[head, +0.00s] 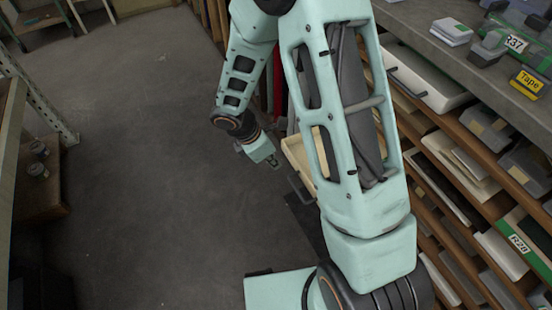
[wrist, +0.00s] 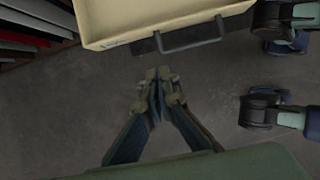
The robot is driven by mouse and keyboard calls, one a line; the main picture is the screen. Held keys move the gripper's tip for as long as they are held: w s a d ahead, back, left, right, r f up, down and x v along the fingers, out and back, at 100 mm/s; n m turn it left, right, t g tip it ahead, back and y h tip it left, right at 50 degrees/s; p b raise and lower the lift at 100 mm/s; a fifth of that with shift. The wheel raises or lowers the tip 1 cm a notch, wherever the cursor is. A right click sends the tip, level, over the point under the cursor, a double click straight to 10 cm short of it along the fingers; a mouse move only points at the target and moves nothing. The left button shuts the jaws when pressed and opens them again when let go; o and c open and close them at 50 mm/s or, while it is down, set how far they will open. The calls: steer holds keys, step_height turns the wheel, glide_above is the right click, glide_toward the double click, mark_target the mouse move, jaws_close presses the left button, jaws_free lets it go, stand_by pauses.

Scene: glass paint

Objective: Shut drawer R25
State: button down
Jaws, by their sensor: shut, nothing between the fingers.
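A cream drawer (head: 297,155) is pulled out from the shelf unit, partly hidden behind my arm in the head view. No label can be read on it, so I cannot tell whether it is R25. In the wrist view the drawer (wrist: 160,20) fills the top, with its grey bar handle (wrist: 190,40) facing my gripper. My gripper (wrist: 158,76) is shut and empty, just outside the drawer's front and apart from the handle. In the head view my gripper (head: 274,164) is left of the drawer, above the floor.
The shelf unit on the right holds several trays, including a white one with a handle (head: 425,78) and a green-fronted one labelled R28 (head: 522,240). A grey counter (head: 440,48) runs above. Open grey floor (head: 130,170) lies left. A wooden bench (head: 38,185) stands far left.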

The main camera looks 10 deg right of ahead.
steer(key=b, duration=0.2)
glide_toward(298, 172)
step_height(298, 172, down, 4)
steer(key=s+a, duration=0.1)
steer(key=a, duration=0.2)
steer(key=shift+w+d+r, duration=0.1)
steer(key=shift+w+d, duration=0.15)
steer(key=shift+d, duration=0.5)
steer(key=shift+w+d+r, duration=0.1)
steer(key=shift+w+d, duration=0.1)
steer(key=shift+d, duration=0.5)
steer(key=shift+w+d, duration=0.25)
steer(key=shift+d, duration=0.5)
steer(key=w+d+p, duration=0.2)
steer(key=d, duration=0.5)
steer(key=w+d+p, duration=0.2)
steer(key=d, duration=0.5)
steer(key=w+d+p, duration=0.2)
steer(key=d, duration=0.5)
steer(key=shift+w+d, duration=0.25)
steer(key=shift+w, duration=0.1)
steer(key=shift+w+d+p, duration=0.25)
steer(key=shift+d+p, duration=0.15)
steer(key=shift+d, duration=0.25)
steer(key=shift+a+f, duration=0.1)
steer(key=shift+a, duration=0.1)
